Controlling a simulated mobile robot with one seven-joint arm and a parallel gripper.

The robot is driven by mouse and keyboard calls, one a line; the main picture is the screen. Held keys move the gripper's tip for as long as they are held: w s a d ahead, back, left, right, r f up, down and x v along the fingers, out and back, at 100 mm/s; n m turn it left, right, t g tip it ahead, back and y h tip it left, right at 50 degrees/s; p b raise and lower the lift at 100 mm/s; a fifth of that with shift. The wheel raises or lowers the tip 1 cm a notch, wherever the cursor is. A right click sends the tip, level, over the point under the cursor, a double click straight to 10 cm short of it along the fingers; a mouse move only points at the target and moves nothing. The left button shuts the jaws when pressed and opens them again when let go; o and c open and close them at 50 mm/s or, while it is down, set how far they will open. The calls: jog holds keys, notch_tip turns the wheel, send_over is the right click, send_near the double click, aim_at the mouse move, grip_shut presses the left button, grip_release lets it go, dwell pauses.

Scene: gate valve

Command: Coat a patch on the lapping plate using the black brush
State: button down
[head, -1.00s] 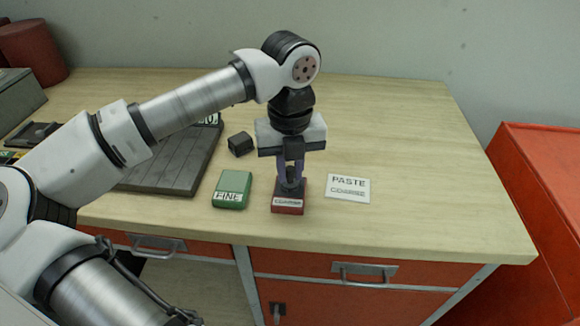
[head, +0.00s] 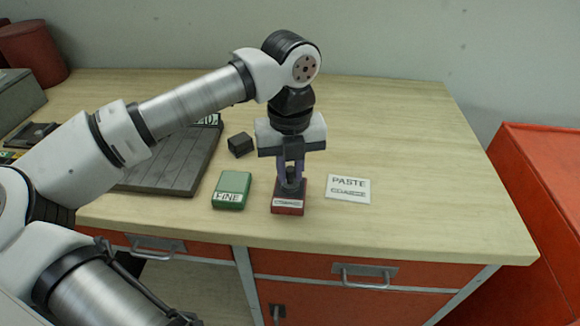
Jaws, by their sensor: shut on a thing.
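The lapping plate (head: 165,165) is a dark grey, grooved slab on the bench, left of centre and partly hidden behind my arm. My gripper (head: 291,184) points down at the red block (head: 288,205), which has a white label too small to read surely. Its fingers are shut on a small dark piece, perhaps the black brush (head: 291,178), at the top of the red block. The brush's lower end is not clear to see. A green block (head: 232,188) labelled FINE stands just left of the red one.
A white card (head: 348,188) reading PASTE COARSE lies right of the red block. A small black block (head: 240,144) sits behind, beside the plate. The bench's right side (head: 420,150) is clear. A red cabinet (head: 545,200) stands off the right edge.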

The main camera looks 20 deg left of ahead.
aim_at(290, 168)
jog(key=shift+r+p, duration=1.7)
jog(key=shift+r, duration=1.8)
